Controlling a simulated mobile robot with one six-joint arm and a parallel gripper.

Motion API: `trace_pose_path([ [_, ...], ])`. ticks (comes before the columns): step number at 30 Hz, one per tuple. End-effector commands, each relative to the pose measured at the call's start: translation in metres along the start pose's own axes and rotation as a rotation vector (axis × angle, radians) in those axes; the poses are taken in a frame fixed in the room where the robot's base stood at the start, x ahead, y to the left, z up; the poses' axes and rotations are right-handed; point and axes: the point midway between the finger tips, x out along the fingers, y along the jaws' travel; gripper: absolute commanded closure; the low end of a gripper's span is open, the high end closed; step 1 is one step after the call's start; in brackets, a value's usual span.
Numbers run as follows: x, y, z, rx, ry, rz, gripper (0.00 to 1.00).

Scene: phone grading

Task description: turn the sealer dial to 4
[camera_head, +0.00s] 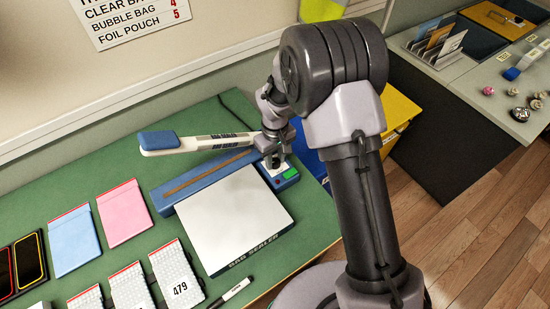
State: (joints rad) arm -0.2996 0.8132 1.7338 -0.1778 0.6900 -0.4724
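The bag sealer (235,216) lies on the green table, with a white plate, a blue body and a raised lever arm (192,143) with a blue pad. Its blue control end (291,174) carries a green patch at the right. My gripper (275,160) is directly over this control end, pointing down, at or very near its top. The dial is hidden under my gripper, so its setting cannot be read. The fingers are too small and covered to tell whether they are open or shut, or whether they touch the dial.
Pink (124,212) and blue (74,239) pouches, bubble bags (176,276), phones (29,259) and a marker (229,293) lie left and in front of the sealer. A wall sign (130,18) lists bag types with numbers. Blue and yellow bins stand beyond the table's right edge.

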Motion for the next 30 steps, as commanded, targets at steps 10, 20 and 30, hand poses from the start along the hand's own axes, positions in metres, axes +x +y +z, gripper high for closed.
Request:
trace_pose_path([
  [10, 0.0002, 0.0000, 0.0000, 0.025, 0.000, 0.000, 1.00],
  [20, 0.0013, 0.0002, -0.0003, 0.228, 0.001, 0.000, 1.00],
  [30, 0.0015, 0.0002, -0.0004, 0.551, 0.002, 0.000, 1.00],
])
